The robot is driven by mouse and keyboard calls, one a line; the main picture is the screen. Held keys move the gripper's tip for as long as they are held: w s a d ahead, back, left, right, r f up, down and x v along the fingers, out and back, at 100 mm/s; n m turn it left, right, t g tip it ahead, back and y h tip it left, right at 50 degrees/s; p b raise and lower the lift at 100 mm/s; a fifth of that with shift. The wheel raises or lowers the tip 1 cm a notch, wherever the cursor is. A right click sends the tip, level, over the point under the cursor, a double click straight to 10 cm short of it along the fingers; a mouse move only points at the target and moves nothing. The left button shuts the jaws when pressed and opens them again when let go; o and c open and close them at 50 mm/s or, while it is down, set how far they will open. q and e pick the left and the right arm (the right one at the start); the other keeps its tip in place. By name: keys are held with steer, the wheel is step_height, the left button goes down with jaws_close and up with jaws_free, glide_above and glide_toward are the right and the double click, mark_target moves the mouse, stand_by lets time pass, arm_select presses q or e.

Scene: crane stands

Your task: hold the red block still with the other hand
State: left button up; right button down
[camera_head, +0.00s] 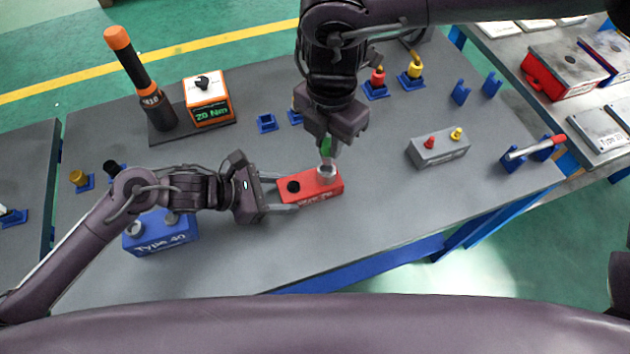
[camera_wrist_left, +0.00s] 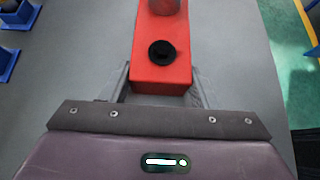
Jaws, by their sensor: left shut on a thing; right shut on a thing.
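The red block (camera_head: 312,188) lies on the grey table, with a dark round hole near its left end and a grey metal piece at its right end. My left gripper (camera_head: 285,194) is shut on the left end of the red block, a finger on each long side. In the left wrist view the red block (camera_wrist_left: 163,75) runs up between the fingers of my left gripper (camera_wrist_left: 162,88). My right gripper (camera_head: 327,142) points down over the block's right end.
A blue Type 40 block (camera_head: 160,238) stands under my left forearm. A grey block with red and yellow knobs (camera_head: 438,150) stands to the right. A torque tester (camera_head: 208,98) and an orange-topped tool (camera_head: 135,70) stand at the back left. The table front is clear.

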arm_select(q)
steer(key=o, duration=1.3)
steer(key=shift+c, duration=0.2)
steer(key=shift+a, duration=0.1)
steer(key=v, duration=1)
steer(key=shift+s+a+r, duration=0.15)
steer(key=shift+s+a, duration=0.05)
steer(key=shift+a, duration=0.1)
steer(key=shift+s+a+r, duration=0.1)
steer(key=shift+a+r, duration=0.25)
steer(key=shift+r, duration=0.15)
